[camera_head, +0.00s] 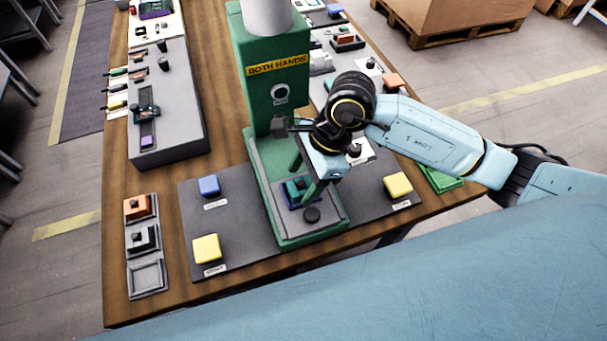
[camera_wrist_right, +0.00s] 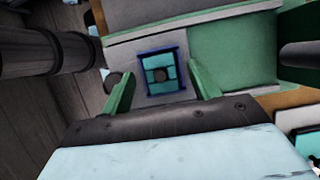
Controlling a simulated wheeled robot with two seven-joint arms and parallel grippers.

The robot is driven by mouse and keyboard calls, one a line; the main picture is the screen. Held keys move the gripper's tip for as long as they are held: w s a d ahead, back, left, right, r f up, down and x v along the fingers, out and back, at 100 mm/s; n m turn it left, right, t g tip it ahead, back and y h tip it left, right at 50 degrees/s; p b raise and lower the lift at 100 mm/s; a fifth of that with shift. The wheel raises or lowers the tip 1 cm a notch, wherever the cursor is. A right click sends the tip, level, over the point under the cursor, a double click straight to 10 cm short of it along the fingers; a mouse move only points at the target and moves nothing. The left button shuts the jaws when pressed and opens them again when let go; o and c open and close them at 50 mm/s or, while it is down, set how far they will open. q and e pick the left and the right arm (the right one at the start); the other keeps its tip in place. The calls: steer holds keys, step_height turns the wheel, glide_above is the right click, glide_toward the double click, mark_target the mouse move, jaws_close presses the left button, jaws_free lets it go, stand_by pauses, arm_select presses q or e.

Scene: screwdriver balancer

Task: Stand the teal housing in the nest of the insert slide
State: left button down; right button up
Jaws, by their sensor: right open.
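The teal housing (camera_head: 293,185) stands in the blue-rimmed nest (camera_head: 289,206) on the grey slide plate of the green press. In the right wrist view, the teal housing (camera_wrist_right: 159,74) sits inside the blue nest frame (camera_wrist_right: 183,68) and looks square to it. My right gripper (camera_head: 301,187) is open above the nest, its two green fingers apart on either side of the housing. In the right wrist view, the gripper (camera_wrist_right: 162,72) shows nothing held between its fingers. The fingers partly hide the housing in the head view. My left gripper is not in view.
The green press (camera_head: 266,105) rises behind the nest. Yellow buttons (camera_head: 207,248) (camera_head: 398,185) flank the slide on the dark mat. Trays (camera_head: 147,278) line the left edge; a grey fixture block (camera_head: 180,110) stands behind them.

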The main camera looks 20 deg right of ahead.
steer(key=v, duration=1.3)
steer(key=shift+r, duration=0.15)
steer(key=shift+s+d, duration=0.1)
stand_by(0.4)
